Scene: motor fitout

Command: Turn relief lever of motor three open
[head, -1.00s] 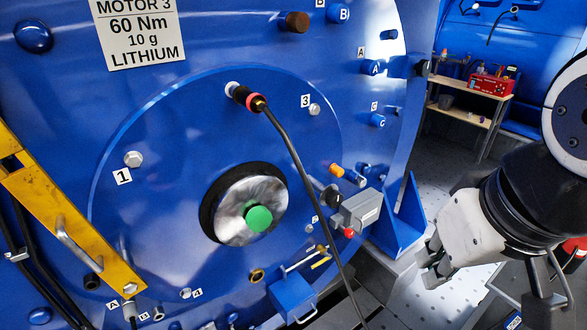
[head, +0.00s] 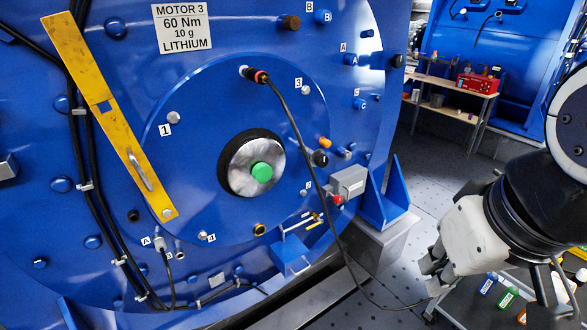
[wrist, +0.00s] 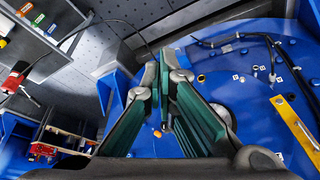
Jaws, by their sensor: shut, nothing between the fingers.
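The motor three end plate (head: 215,100) is a large blue disc with a white "MOTOR 3" sign (head: 182,27). On its lower right are an orange-tipped fitting (head: 324,143), a black knob (head: 320,158) and a grey box (head: 348,182) with a red button (head: 338,199). Below them a thin handle with a yellow part (head: 314,222) stands above a small blue box (head: 290,254). I cannot tell which part is the relief lever. My gripper (head: 432,268) is right of the motor, apart from it. Its green-padded fingers (wrist: 163,68) are shut and empty in the wrist view.
A yellow bar with a handle (head: 112,118) crosses the plate's left side. A blue bracket (head: 388,200) stands right of the motor. A dark cart with bottles (head: 460,303) is below my gripper. A shelf (head: 450,93) stands behind.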

